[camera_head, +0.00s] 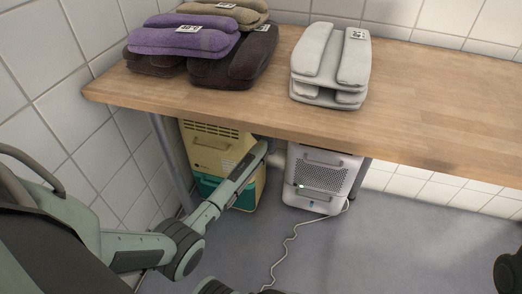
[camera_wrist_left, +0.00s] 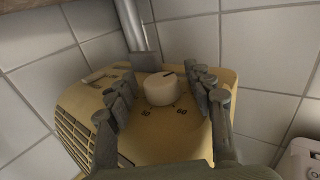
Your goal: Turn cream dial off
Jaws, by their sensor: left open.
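The cream dial (camera_wrist_left: 160,88) sits on top of a cream-yellow appliance (camera_wrist_left: 75,110), with a dark pointer mark on its cap and printed numbers around it. In the left wrist view my left gripper (camera_wrist_left: 163,96) is open, with one finger on each side of the dial. Small gaps seem to show between fingers and dial; contact is hard to judge. In the head view the cream appliance (camera_head: 215,150) with a teal lower part stands under the table, my left arm reaching in front of it. There the dial and gripper tips are hidden by the tabletop.
The wooden table (camera_head: 430,135) overhangs the appliance. A white appliance (camera_head: 320,180) with a cord (camera_head: 290,240) stands to its right. Folded dark and purple cloths (camera_head: 185,42) and grey ones (camera_head: 330,60) lie on the table. A tiled wall (camera_head: 45,85) is close on the left.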

